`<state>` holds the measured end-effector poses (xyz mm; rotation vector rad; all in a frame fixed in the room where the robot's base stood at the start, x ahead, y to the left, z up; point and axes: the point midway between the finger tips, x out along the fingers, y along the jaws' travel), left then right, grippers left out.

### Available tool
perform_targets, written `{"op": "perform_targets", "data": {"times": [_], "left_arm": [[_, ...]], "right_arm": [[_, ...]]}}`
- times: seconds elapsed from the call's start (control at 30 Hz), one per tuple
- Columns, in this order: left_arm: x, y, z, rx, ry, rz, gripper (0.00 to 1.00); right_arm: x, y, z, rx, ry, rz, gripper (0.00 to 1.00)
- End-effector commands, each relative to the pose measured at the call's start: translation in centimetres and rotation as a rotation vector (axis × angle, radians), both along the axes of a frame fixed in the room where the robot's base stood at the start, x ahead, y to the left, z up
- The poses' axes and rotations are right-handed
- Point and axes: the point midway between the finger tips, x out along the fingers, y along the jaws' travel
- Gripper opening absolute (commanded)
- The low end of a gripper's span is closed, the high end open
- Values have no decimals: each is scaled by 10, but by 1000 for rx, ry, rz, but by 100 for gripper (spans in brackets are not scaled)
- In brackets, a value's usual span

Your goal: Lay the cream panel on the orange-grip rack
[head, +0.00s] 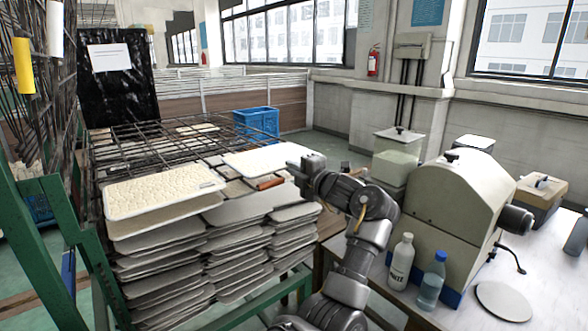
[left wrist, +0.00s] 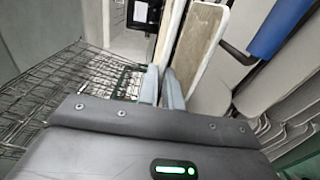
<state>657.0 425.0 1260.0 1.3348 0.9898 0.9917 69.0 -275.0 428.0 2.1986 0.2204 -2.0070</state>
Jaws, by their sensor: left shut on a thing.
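My left gripper (head: 301,170) is shut on the near right edge of a pale cream panel (head: 262,159). The panel lies roughly level above the middle stacks. In the left wrist view my fingers (left wrist: 162,86) are closed on a thin panel edge (left wrist: 172,36) running upward. An orange grip (head: 270,183) shows just below the held panel, beside my gripper; the rack part it belongs to is mostly hidden by panels. I cannot tell whether the held panel touches anything beneath it. My right gripper is not in view.
A textured cream panel (head: 165,190) tops the left stack. Other stacked panels (head: 250,210) stand beside it. An open wire rack (head: 130,145) extends behind. A blue crate (head: 257,122) is at the back. A machine (head: 455,195) and bottles (head: 401,260) stand on the right table.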

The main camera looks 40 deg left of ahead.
Motion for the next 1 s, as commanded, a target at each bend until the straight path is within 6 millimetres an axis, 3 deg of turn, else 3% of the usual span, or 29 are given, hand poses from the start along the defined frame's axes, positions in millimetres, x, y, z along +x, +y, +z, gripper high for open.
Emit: {"op": "perform_targets", "data": {"times": [1.0], "left_arm": [[0, 0, -5, 1, 0, 0, 0]], "right_arm": [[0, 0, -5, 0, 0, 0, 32]]}}
